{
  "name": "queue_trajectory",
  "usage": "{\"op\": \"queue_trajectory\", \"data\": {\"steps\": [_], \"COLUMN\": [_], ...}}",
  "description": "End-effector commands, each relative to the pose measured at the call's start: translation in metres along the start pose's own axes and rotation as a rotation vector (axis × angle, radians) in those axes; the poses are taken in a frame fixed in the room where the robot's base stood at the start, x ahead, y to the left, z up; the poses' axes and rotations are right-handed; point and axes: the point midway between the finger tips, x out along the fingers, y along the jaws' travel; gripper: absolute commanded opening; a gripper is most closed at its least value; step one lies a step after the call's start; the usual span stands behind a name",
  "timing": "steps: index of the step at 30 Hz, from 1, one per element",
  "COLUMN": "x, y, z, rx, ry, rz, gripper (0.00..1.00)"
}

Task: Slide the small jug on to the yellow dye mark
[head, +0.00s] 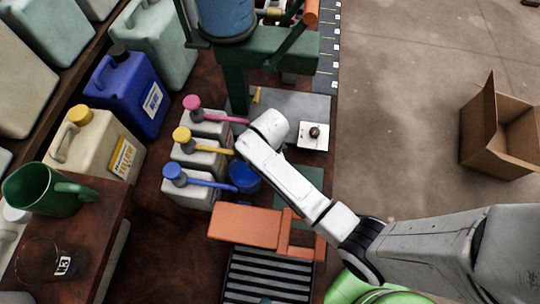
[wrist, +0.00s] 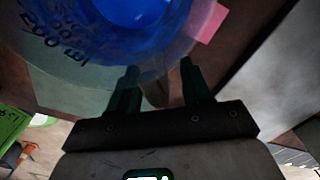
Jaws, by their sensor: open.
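The small jug is a translucent vessel with blue liquid and "200 ml" writing. In the wrist view the small jug (wrist: 60,55) fills the upper left, and in the head view its blue contents (head: 244,178) show below the blue spout, partly behind my arm. My gripper (wrist: 159,68) is open, its two dark green fingers at the jug's near side; whether they touch it I cannot tell. In the head view the fingers are hidden by my arm. A pink patch (wrist: 207,22) shows beside the jug. I cannot make out a yellow dye mark.
Pump containers with pink (head: 192,102), yellow (head: 181,134) and blue (head: 175,171) heads stand left of the jug, spouts pointing right. A white plate with a dark knob (head: 314,130) is to the right. A green jug (head: 45,188) stands far left.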

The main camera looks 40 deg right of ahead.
Motion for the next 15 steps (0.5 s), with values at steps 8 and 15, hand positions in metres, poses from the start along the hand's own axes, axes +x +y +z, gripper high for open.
{"op": "queue_trajectory", "data": {"steps": [8,15], "x": [-0.019,-0.066], "y": [-0.001,-0.001], "z": [0.0,0.0], "rx": [0.001,0.0], "ry": [-0.001,-0.002], "rz": [-0.003,-0.004], "gripper": [0.49,0.49]}}
